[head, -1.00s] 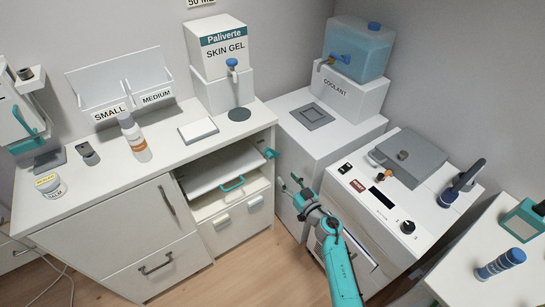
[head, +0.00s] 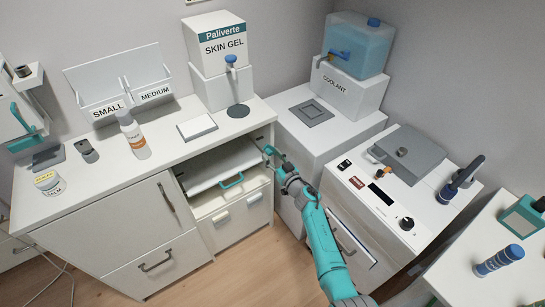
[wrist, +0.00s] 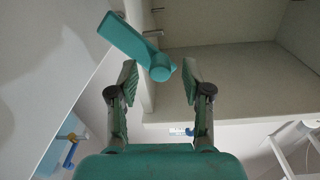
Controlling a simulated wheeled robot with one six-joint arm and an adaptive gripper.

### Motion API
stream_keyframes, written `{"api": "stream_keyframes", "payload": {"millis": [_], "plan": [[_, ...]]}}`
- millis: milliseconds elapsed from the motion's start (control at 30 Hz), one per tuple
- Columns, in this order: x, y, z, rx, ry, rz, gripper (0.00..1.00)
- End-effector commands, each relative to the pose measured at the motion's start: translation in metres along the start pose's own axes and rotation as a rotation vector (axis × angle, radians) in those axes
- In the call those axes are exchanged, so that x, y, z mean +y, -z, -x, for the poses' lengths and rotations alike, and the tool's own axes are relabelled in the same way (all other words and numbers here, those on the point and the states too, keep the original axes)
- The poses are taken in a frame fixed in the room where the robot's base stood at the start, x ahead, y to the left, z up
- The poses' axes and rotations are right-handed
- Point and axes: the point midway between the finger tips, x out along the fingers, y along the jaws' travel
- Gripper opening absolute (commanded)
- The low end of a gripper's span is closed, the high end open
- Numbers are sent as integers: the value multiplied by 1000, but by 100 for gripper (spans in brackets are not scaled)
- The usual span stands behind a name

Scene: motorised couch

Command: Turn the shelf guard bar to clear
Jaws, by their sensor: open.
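The shelf guard bar is a flat teal bar with a round pivot end. In the wrist view the guard bar (wrist: 134,42) slants from upper left down to its pivot at the edge of the shelf opening. My gripper (wrist: 159,74) is open, with one finger on each side of the pivot end; I cannot tell whether either finger touches it. In the head view my gripper (head: 271,158) is at the right front edge of the open shelf (head: 215,163), and it largely hides the guard bar there.
The shelf holds a white board with a teal handle (head: 232,180). A white block with the coolant tank (head: 355,48) and a control console (head: 385,200) stand to the right.

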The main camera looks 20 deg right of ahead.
Motion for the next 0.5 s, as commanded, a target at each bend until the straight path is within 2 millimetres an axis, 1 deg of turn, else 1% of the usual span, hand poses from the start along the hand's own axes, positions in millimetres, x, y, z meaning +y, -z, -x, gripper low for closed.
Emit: {"api": "stream_keyframes", "payload": {"millis": [300, 367, 400, 500], "plan": [[0, 0, -2, 1, 0, 0, 49], [0, 0, -2, 1, 0, 0, 34], [0, 0, -2, 1, 0, 0, 24], [0, 0, -2, 1, 0, 0, 0]]}}
